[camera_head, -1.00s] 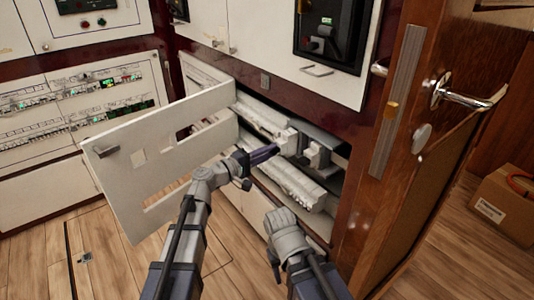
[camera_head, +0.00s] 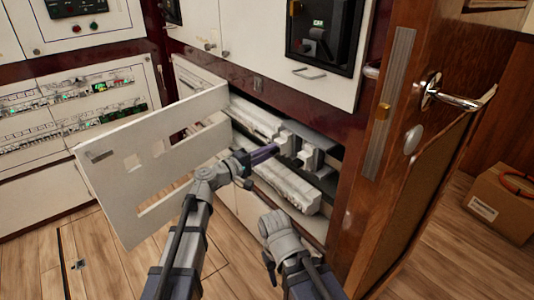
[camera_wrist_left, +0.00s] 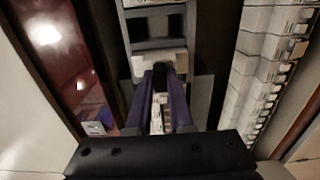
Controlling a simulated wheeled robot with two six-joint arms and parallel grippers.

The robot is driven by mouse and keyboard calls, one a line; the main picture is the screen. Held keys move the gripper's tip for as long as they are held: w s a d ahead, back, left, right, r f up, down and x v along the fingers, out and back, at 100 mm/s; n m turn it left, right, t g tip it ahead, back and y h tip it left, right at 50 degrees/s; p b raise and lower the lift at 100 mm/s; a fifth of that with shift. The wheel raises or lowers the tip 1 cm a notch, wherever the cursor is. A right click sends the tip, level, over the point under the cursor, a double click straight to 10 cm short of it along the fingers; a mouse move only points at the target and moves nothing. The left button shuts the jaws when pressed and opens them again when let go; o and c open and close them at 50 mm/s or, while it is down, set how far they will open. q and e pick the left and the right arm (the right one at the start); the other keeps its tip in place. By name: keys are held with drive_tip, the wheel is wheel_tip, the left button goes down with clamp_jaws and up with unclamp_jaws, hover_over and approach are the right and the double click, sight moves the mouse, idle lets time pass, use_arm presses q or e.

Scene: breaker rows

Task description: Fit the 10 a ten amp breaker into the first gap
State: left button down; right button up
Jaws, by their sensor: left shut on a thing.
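My left gripper (camera_head: 272,151) reaches into the open compartment, its purple fingers pointing to the right. It is shut on a white block, which I take to be the breaker (camera_head: 286,139). In the left wrist view the breaker (camera_wrist_left: 160,62) is at the ends of the two fingers (camera_wrist_left: 160,95), in front of a grey rail (camera_wrist_left: 155,27). Its rating mark cannot be read. Another white block (camera_head: 308,156) stands just right of it. Whether the held breaker touches the rail is unclear. My right gripper (camera_head: 270,263) hangs low in front of the cabinet; its jaws cannot be made out.
A hinged white panel (camera_head: 150,200) stands open left of the compartment. White breaker rows lie behind (camera_head: 258,117) and below (camera_head: 290,185) my left gripper; one row also lines the right of the left wrist view (camera_wrist_left: 262,70). A wooden door (camera_head: 400,170) closes off the right.

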use_arm(q)
drive_tip(key=shift+w+d, duration=0.3)
drive_tip(key=shift+d, duration=0.15)
drive_tip(key=c, duration=0.7)
unclamp_jaws()
drive_tip(key=shift+a, duration=0.1)
drive_tip(key=v, duration=0.7)
drive_tip(key=shift+s+a, duration=0.25)
drive_tip(key=shift+s, duration=0.05)
